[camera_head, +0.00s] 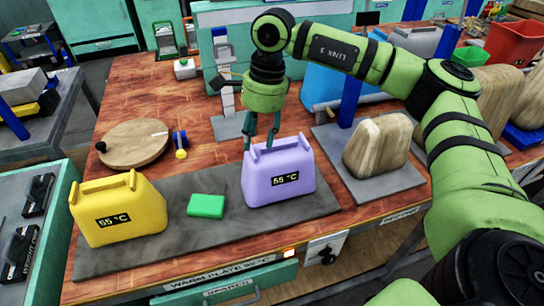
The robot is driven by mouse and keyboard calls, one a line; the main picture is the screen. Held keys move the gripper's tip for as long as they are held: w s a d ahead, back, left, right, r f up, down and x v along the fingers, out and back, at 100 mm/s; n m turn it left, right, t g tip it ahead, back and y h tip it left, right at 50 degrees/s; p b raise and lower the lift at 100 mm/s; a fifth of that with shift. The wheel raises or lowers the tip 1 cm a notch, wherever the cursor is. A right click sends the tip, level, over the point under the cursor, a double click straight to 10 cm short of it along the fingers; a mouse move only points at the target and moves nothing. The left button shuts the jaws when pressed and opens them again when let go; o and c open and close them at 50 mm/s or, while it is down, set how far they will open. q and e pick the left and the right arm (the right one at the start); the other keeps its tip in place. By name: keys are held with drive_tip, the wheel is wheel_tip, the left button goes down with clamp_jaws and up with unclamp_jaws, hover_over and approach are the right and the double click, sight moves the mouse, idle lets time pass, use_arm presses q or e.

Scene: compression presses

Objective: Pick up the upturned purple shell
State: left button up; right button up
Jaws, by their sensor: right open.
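The purple shell (279,187) stands on the grey warm plate (170,193), towards its right end. Its front has a black label reading 55 °C, and two raised prongs show on its top. My right gripper (260,142) points down at the shell's upper left part, with its two dark green fingers apart. The fingertips overlap the shell's top edge in this view; I cannot tell whether they touch it. My left gripper is not in view.
A yellow shell (120,226) labelled 55 °C and a small green block (206,205) are also on the plate. A beige shell (376,147) stands on a grey pad at right. A round wooden board (134,143) lies behind the plate. A blue post (350,98) stands behind the beige shell.

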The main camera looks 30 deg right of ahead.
sight(280, 146)
drive_tip(key=d, duration=0.2)
drive_tip(key=d+r+h, duration=0.1)
drive_tip(key=d, duration=0.1)
drive_tip(key=d+h, duration=0.1)
drive_tip(key=d, duration=0.1)
drive_tip(key=shift+r+m, duration=0.3)
drive_tip(key=shift+r, duration=0.05)
drive_tip(key=shift+f+p, duration=0.6)
drive_tip(key=shift+f, duration=0.2)
wheel_tip(280, 146, down, 4)
drive_tip(key=shift+w+r+p, duration=0.1)
drive_tip(key=shift+p, duration=0.7)
drive_tip(key=shift+f, duration=0.55)
clamp_jaws()
